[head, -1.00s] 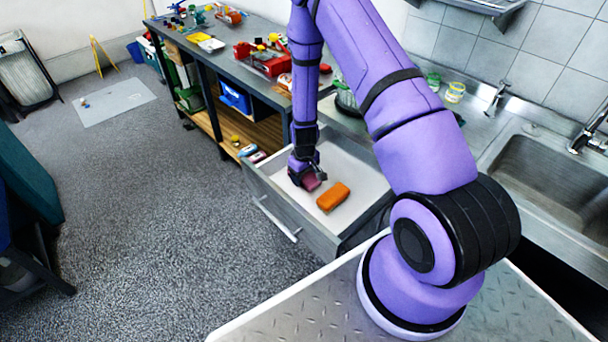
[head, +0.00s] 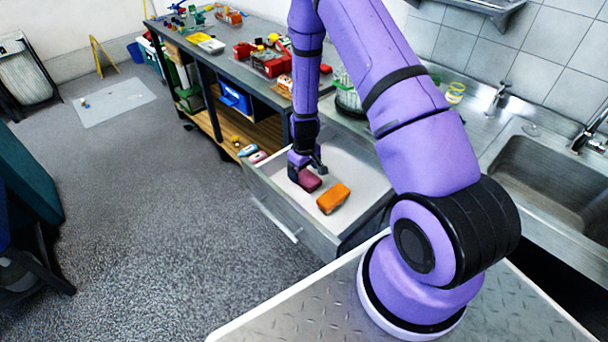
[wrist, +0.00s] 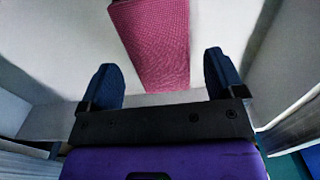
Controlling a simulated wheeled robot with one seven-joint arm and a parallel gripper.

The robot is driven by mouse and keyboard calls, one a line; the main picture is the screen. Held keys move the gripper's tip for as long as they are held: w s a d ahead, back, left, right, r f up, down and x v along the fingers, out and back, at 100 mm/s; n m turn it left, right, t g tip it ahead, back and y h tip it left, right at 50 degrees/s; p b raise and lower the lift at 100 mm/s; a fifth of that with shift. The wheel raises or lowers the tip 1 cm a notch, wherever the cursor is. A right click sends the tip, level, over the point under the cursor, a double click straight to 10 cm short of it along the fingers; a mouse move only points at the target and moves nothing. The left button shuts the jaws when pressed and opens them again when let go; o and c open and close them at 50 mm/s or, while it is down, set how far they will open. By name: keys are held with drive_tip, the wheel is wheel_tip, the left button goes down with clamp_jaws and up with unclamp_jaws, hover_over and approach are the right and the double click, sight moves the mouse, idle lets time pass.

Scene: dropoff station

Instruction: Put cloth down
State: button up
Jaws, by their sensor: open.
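The pinkish-red cloth (head: 309,181) lies on the white floor of an open drawer (head: 354,177). In the wrist view the cloth (wrist: 155,38) has a woven texture and lies ahead of the fingertips, its near end between them in the picture. My gripper (head: 307,172) is over the drawer just above the cloth. In the wrist view my gripper (wrist: 165,78) has its two dark fingers apart with nothing held between them. An orange block-like item (head: 333,198) lies in the drawer to the right of the cloth.
The drawer's front wall (head: 290,212) and handle stand beside the grey floor. A workbench (head: 225,58) with red trays and small items is behind. A sink (head: 555,175) is at right. Bare drawer floor lies behind the cloth.

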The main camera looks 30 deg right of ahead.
wheel_tip(320, 180, up, 10)
wheel_tip(320, 180, up, 14)
drive_tip(key=r+t, duration=0.1)
hover_over(304, 174)
drive_tip(key=s+a, duration=0.1)
drive_tip(key=a, duration=0.2)
drive_tip(key=s+a+r+t, duration=0.2)
drive_tip(key=s+r, duration=0.3)
drive_tip(key=r, duration=0.6)
drive_tip(key=s+a+r+m+t, duration=0.1)
drive_tip(key=s+r, duration=0.6)
drive_tip(key=s, duration=0.4)
drive_tip(key=s+a+r+m+t, duration=0.1)
drive_tip(key=s+r, duration=0.7)
drive_tip(key=s, duration=0.3)
drive_tip(key=shift+a+r, duration=0.2)
drive_tip(key=shift+a, duration=0.1)
drive_tip(key=shift+s+r, duration=0.1)
drive_tip(key=shift+o, duration=0.4)
